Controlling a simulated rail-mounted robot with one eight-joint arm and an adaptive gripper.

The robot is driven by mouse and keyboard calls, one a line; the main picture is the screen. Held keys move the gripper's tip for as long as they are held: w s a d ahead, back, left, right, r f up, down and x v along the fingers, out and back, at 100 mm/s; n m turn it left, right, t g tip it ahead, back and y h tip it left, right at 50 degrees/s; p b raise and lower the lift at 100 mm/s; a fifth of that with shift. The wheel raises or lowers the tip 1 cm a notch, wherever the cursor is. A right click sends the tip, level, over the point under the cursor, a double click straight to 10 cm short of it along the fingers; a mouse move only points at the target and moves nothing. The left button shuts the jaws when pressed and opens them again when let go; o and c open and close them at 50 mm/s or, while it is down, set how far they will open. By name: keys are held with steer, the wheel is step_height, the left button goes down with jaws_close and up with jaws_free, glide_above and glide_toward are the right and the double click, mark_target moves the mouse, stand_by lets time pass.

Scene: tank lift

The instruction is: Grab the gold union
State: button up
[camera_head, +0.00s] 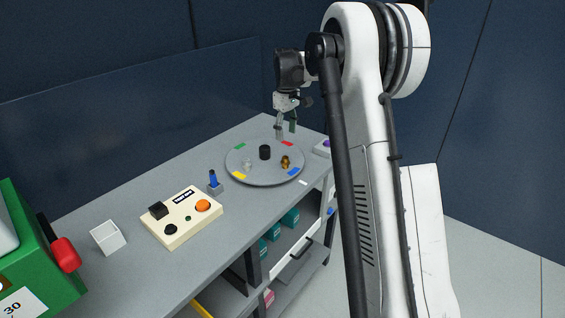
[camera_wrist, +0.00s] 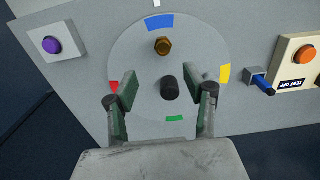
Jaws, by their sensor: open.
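The gold union (camera_head: 285,161) stands on a round grey turntable (camera_head: 240,172), on the side near the blue mark. In the wrist view the gold union (camera_wrist: 163,46) is near the top of the disc, beyond my fingertips. A black cylinder (camera_head: 264,152) stands near the middle of the disc; in the wrist view it (camera_wrist: 170,88) appears between and just beyond my fingers.
A purple button box (camera_head: 322,148) sits right of the disc. A green machine (camera_head: 40,260) fills the near left.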

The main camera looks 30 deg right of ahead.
mark_target(285, 157)
step_height(285, 157, down, 6)
steer(key=shift+s+a+f+p, duration=0.15)
steer(key=shift+f+p, duration=0.15)
steer(key=shift+f, duration=1.05)
steer(key=shift+s+a+f+p, duration=0.1)
steer(key=shift+f+p, duration=0.15)
steer(key=shift+f, duration=1.1)
jaws_close()
steer(key=shift+r, duration=0.1)
